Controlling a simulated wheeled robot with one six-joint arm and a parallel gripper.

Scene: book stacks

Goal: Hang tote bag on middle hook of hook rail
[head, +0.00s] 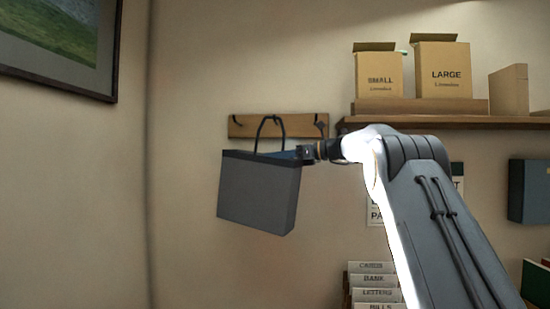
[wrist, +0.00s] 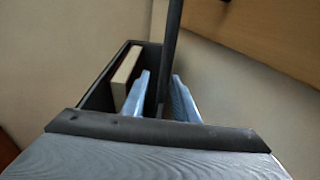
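The tote bag (head: 258,192) is grey with a dark rim. It is off the floor against the wall, its top edge sloping down to the right. Its dark handle (head: 260,131) loops up in front of the middle of the wooden hook rail (head: 304,132); whether it is over the middle hook is unclear. My gripper (head: 287,155) reaches in from the right at the bag's top. In the wrist view, the handle strap (wrist: 170,50) passes between my two bluish fingers (wrist: 160,97); whether they clamp it is unclear. A book (wrist: 127,77) stands inside the bag.
Right of the rail, a shelf (head: 480,121) holds a small box (head: 379,78), a large box (head: 442,72) and other items. Labelled files (head: 373,281) stand below. A framed picture (head: 110,60) hangs at left. The wall left of the bag is clear.

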